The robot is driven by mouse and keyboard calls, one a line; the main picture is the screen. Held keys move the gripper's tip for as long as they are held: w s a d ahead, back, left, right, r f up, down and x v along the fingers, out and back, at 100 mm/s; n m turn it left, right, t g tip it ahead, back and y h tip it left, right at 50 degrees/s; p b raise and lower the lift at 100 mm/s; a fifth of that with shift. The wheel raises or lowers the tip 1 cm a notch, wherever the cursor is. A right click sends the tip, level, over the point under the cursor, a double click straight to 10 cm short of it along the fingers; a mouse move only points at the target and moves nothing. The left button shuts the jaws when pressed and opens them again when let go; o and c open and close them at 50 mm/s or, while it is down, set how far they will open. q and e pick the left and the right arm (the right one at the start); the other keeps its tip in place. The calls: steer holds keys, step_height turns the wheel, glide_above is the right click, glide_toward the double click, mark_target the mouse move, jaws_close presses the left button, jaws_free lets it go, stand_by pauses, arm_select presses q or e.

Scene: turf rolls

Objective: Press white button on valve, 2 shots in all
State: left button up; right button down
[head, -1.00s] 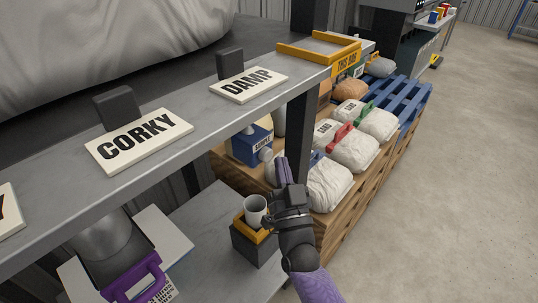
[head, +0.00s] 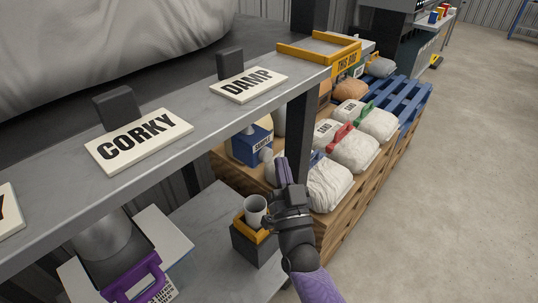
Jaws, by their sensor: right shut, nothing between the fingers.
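My right gripper (head: 283,172) is shut and empty, pointing away from me past the shelf's front corner. Its fingertips show just right of a blue box (head: 246,147) with a small label too small to read surely. A pale round knob (head: 265,154) sits on that box's right side, close to the fingertips; I cannot tell whether they touch. I cannot tell for sure which part is the valve's white button. A white cup (head: 255,208) stands in a dark holder (head: 252,246) with a yellow rim, below and left of the gripper. My left gripper is not in view.
A grey shelf with CORKY (head: 138,139) and DAMP (head: 247,84) signs runs along the left. A dark post (head: 299,130) stands behind the gripper. Sand bags (head: 328,183) lie on wooden pallets (head: 345,225) to the right. A purple device (head: 140,280) is at lower left. The right floor is clear.

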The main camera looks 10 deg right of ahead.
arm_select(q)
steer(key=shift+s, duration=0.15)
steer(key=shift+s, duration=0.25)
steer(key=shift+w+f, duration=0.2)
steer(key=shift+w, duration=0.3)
arm_select(e)
steer(key=shift+w+a, duration=0.25)
steer(key=shift+w, duration=0.1)
